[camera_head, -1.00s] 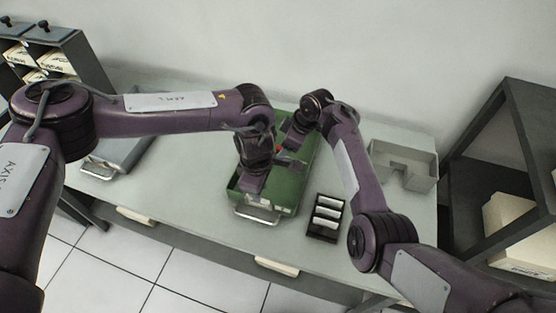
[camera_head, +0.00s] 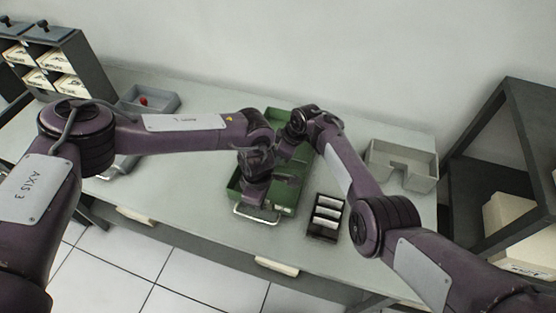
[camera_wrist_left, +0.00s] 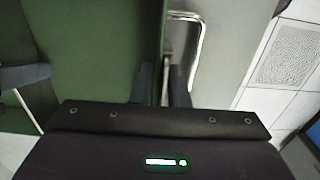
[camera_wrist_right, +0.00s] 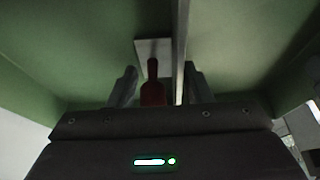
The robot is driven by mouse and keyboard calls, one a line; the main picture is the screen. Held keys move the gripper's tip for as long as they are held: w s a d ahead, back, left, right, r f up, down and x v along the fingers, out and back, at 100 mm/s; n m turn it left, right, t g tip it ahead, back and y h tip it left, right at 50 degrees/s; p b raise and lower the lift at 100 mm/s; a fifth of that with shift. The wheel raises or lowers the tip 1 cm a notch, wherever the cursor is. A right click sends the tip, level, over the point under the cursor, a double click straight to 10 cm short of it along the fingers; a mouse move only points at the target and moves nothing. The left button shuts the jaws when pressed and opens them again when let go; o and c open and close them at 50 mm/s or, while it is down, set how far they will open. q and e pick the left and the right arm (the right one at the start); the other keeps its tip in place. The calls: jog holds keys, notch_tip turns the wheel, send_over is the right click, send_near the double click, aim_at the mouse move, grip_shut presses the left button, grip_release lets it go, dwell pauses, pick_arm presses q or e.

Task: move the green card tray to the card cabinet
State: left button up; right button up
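The green card tray (camera_head: 236,183) lies on the table in the middle of the head view, its metal handle (camera_head: 257,214) facing the front edge. My left gripper (camera_head: 254,200) is at its front end. In the left wrist view its fingers (camera_wrist_left: 162,88) are close together on both sides of the tray wall. My right gripper (camera_head: 283,152) is over the tray's far part. In the right wrist view its fingers (camera_wrist_right: 160,88) stand apart, with a thin metal edge and a red piece (camera_wrist_right: 152,85) between them. A grey cabinet (camera_head: 75,55) with card-filled compartments stands at the upper left.
A small black rack (camera_head: 322,237) with white cards stands right of the green tray. A pale grey open box (camera_head: 405,180) is at the back right. A dark shelf (camera_head: 495,185) stands beyond.

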pick_arm(q)
grip_shut()
pick_arm(e)
jog(key=shift+c, duration=1.1)
grip_shut()
pick_arm(q)
jog(key=shift+w+r, duration=0.15)
jog(key=shift+r, duration=0.05)
pick_arm(e)
jog(key=shift+r, duration=0.15)
